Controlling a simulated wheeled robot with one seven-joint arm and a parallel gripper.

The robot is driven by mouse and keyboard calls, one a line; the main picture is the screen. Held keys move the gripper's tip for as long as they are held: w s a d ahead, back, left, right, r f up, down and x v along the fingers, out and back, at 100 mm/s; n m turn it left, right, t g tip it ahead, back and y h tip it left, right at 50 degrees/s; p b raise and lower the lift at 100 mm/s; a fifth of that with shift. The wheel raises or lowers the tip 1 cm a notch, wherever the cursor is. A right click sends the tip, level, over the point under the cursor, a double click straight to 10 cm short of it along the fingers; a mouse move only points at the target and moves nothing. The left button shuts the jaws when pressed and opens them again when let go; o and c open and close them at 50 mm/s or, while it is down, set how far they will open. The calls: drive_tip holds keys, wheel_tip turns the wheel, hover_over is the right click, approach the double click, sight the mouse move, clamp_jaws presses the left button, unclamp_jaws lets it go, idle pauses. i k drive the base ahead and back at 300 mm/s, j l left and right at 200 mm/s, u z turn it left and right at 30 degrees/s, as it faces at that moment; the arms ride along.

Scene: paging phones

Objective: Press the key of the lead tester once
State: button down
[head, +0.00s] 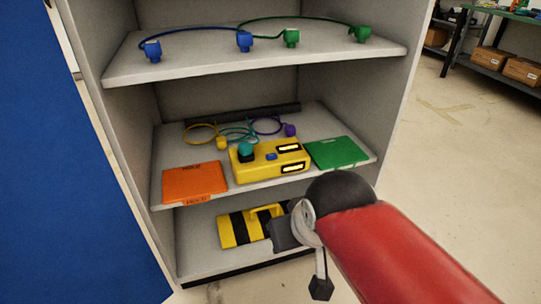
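The lead tester (252,168) is a yellow box on the middle shelf, with two pale lit-looking windows framed in black on its right part. Its blue key (271,156) sits on top between the windows and a dark socket; nothing touches the key. A teal plug (246,148) stands on the socket, and a teal lead runs behind it. My gripper (303,260) is low in front of the shelf unit, below and right of the tester and apart from it. Its dark end parts show from behind, so its opening is unclear.
An orange case (194,182) lies left of the tester and a green one (337,152) right of it. Yellow and purple leads (289,130) lie behind. Blue and green leads (245,41) lie on the top shelf. A yellow-black striped object (234,230) is on the bottom shelf.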

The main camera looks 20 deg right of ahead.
sight(273, 157)
drive_tip(key=j+z, duration=0.2)
drive_tip(key=z, duration=0.2)
drive_tip(key=j+z, duration=0.45)
drive_tip(key=z, duration=0.3)
